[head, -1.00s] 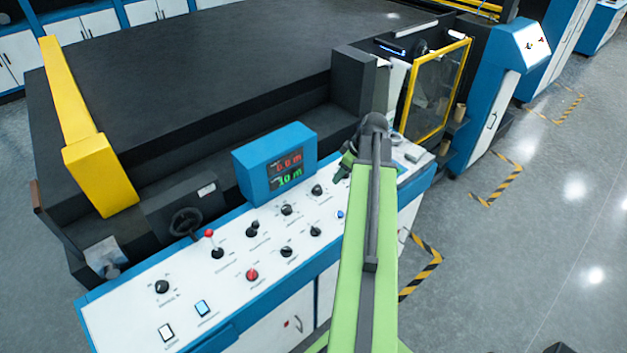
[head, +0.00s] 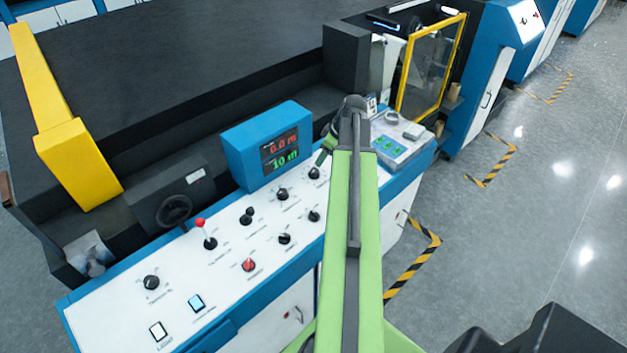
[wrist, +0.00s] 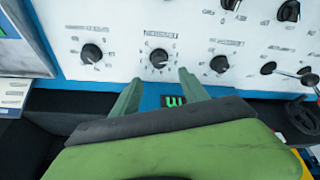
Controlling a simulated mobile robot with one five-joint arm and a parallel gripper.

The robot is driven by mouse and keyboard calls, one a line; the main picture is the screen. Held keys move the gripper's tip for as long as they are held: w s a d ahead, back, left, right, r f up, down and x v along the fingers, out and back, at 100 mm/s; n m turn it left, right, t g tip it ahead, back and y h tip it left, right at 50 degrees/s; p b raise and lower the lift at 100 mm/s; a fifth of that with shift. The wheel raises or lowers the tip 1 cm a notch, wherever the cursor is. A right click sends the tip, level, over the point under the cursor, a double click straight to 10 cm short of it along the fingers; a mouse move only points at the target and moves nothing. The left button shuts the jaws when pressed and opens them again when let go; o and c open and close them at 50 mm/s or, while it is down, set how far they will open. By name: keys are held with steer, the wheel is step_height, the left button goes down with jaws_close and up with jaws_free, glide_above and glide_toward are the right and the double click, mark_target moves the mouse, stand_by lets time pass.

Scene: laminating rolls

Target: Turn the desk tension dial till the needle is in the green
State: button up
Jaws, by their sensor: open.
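The control desk (head: 110,310) has several black dials. One dial (head: 151,282) sits near its left end, with a label that may read tension but is too blurred to be sure. Other dials (head: 282,194) and (head: 314,173) sit near the display. No needle or green zone is clear in either view. My gripper (head: 322,158) is over the desk just right of the display, partly hidden by my arm. In the wrist view my gripper (wrist: 158,90) is open and empty, its fingers pointing toward a middle dial (wrist: 159,58), apart from it. Dials (wrist: 91,53) and (wrist: 220,63) flank it.
A blue display (head: 265,147) with red and green digits stands on the desk. A red-knobbed lever (head: 205,235), a red knob (head: 249,265) and lit buttons (head: 196,303) are on the panel. A black handwheel (head: 174,210) is behind. Floor at right is open.

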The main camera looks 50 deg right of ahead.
mark_target(315, 170)
steer(key=b+x, duration=0.7)
steer(key=x, duration=0.3)
steer(key=shift+d+f+b, duration=0.1)
steer(key=shift+f+b, duration=0.05)
steer(key=shift+b, duration=0.25)
